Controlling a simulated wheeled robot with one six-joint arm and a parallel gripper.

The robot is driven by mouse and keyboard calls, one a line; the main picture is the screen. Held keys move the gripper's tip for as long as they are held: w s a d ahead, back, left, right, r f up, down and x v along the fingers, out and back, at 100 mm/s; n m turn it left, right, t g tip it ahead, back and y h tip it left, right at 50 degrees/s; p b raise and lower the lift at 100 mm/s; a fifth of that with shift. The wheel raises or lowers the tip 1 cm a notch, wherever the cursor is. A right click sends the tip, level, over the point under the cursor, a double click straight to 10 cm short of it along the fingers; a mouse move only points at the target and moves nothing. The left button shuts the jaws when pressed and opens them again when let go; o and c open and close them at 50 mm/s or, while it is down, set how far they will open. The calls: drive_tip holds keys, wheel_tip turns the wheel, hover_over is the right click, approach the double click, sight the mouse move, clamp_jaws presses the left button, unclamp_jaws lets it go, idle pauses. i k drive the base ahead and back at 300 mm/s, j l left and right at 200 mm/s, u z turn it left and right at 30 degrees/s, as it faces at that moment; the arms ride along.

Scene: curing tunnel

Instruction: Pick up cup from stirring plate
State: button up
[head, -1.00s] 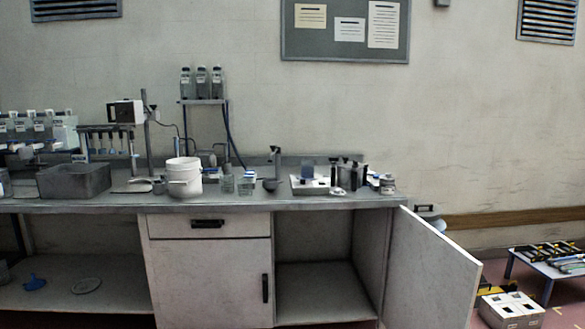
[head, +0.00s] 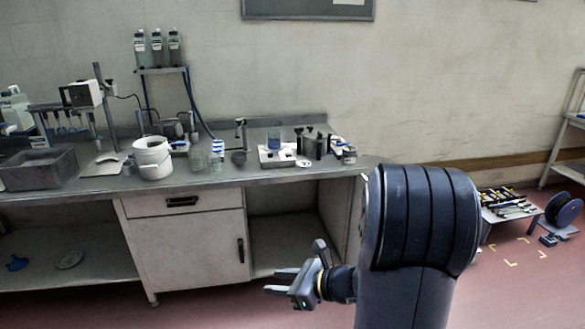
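A small blue cup (head: 274,140) stands upright on the white stirring plate (head: 270,160), on the right part of the grey bench top (head: 215,181). My gripper (head: 276,281) is at the lower middle of the head view, in front of the cabinet and below the bench top. It is well apart from the cup. Its fingers point left, show a gap between them and hold nothing. The cup is not hidden by my arm.
Dark containers (head: 315,146) stand just right of the plate. A small dark stand (head: 240,140), clear glass beakers (head: 215,158) and white tubs (head: 152,158) are to its left. My arm covers the area where the cabinet door stood open.

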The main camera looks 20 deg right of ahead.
sight(273, 136)
drive_tip(key=i+z, duration=0.45)
drive_tip(key=i+j+z, duration=0.15)
drive_tip(key=i+z, duration=0.3)
drive_tip(key=i+j+z, duration=0.15)
drive_tip(key=i+j, duration=0.6)
drive_tip(key=i, duration=0.25)
drive_tip(key=i+j+z, duration=0.15)
drive_tip(key=i+j, duration=0.7)
drive_tip(key=i, duration=0.05)
